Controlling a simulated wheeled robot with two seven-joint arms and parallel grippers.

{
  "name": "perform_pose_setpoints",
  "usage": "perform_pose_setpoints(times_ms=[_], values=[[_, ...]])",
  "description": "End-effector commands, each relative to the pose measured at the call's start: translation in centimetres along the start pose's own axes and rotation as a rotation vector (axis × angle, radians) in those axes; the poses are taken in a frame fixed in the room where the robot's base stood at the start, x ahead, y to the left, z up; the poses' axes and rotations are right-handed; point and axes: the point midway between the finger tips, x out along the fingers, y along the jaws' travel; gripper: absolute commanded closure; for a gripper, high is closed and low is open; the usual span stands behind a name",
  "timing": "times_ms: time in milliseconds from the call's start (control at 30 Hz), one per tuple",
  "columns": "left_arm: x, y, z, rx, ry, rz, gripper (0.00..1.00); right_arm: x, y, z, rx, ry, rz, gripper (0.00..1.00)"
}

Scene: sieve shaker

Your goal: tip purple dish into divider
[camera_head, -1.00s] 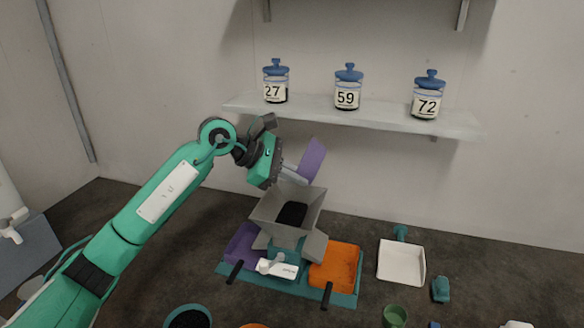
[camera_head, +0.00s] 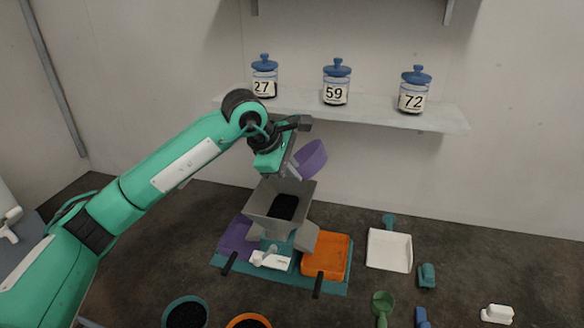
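The purple dish (camera_head: 312,158) is held by my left gripper (camera_head: 291,168) above the grey hopper of the divider (camera_head: 268,205). The dish is tilted, with its opening not clearly visible. The fingers are partly hidden, but they appear shut on the dish's edge. Dark material (camera_head: 284,207) lies inside the hopper. Below the hopper, a purple tray (camera_head: 234,238) sits on the left and an orange tray (camera_head: 325,262) on the right of the divider's teal base. My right gripper is not in view.
A shelf (camera_head: 440,115) behind holds three blue-lidded jars labelled 27, 59 and 72. A white pan (camera_head: 389,250) lies to the right. A teal-rimmed bowl (camera_head: 186,313) of dark material, an orange bowl (camera_head: 249,321) and a green scoop (camera_head: 382,303) are in front.

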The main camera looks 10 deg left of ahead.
Motion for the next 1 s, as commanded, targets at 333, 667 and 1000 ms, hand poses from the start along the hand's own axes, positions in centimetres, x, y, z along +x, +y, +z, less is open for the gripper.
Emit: perform_pose_setpoints(times_ms=[333, 667, 1000], values=[[-0.1, 0.2, 0.6, 0.060, 0.137, -0.028, 1.00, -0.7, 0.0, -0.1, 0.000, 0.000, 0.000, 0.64], [0.3, 0.1, 0.7, 0.146, 0.364, -0.077, 1.00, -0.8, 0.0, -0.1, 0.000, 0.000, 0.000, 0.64], [0.3, 0.1, 1.0, 0.178, 0.434, -0.092, 1.00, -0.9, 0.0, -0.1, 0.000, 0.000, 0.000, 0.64]])
